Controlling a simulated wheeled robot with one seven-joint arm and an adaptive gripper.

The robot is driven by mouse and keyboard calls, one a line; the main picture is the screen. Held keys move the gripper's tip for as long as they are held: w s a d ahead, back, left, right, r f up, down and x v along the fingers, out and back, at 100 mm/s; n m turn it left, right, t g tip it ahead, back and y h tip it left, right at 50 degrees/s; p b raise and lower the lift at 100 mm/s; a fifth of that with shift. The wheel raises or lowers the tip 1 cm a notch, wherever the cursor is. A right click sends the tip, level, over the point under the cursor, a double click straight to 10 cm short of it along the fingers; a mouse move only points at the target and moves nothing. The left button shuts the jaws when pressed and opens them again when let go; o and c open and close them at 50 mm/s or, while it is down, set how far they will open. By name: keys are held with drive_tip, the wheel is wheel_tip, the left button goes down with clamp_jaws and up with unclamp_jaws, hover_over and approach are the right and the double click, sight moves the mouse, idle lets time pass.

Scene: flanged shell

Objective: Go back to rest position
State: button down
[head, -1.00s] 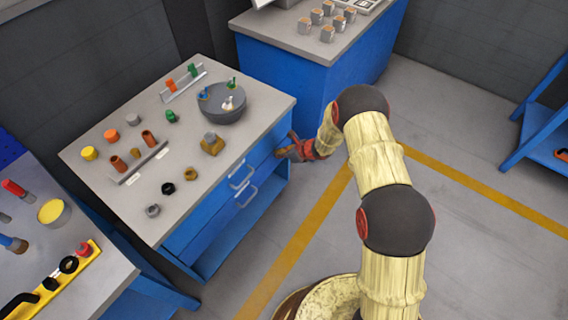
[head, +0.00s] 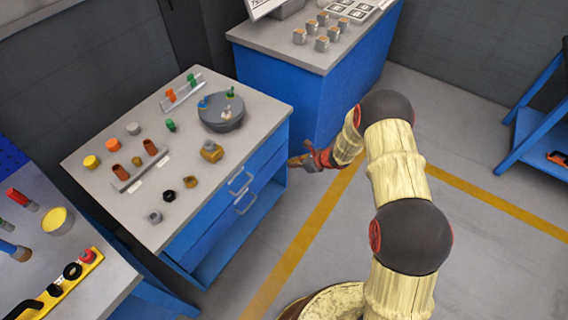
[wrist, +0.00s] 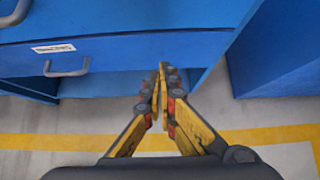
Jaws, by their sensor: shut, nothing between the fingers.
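My gripper (head: 300,161) is at the end of my arm, to the right of the blue drawer bench (head: 262,163), in front of its drawers and over the floor side. In the wrist view my gripper (wrist: 161,85) has its yellow fingers together with nothing between them. The bench's blue drawer front (wrist: 120,52) lies beyond the fingertips there. I cannot tell the exact gap to it.
The bench top holds a grey round bowl (head: 221,113), a slotted holder (head: 141,172) and several small parts. A second blue bench (head: 300,85) stands behind. A yellow line (head: 310,230) crosses the open grey floor. Another table (head: 60,260) is at lower left.

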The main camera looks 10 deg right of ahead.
drive_tip(key=shift+p+v, duration=0.45)
drive_tip(key=shift+v, duration=1.8)
drive_tip(key=s+a+n+g+y, duration=0.1)
drive_tip(key=s+a+n+g, duration=0.2)
drive_tip(key=s+n, duration=0.35)
drive_tip(key=s+r+n+g, duration=0.2)
drive_tip(key=s+r+n, duration=0.3)
drive_tip(key=s+r, duration=0.3)
drive_tip(key=s+d+r+n+t+h, duration=0.1)
drive_tip(key=s+r+n, duration=0.3)
drive_tip(key=s+r, duration=0.4)
drive_tip(key=s+d+r+n+t+h, duration=0.2)
drive_tip(key=s+d+r+n+h, duration=0.2)
drive_tip(key=s+r, duration=0.4)
drive_tip(key=s+d+r+n+t+h, duration=0.1)
drive_tip(key=s+r+n, duration=0.5)
drive_tip(key=r, duration=1.3)
drive_tip(key=shift+s+d+r+t+h, duration=0.15)
drive_tip(key=shift+s+d+t+h, duration=0.25)
drive_tip(key=shift+s+d+h, duration=0.65)
drive_tip(key=shift+w+d+n, duration=0.1)
drive_tip(key=shift+w+n, duration=0.05)
drive_tip(key=shift+n, duration=0.1)
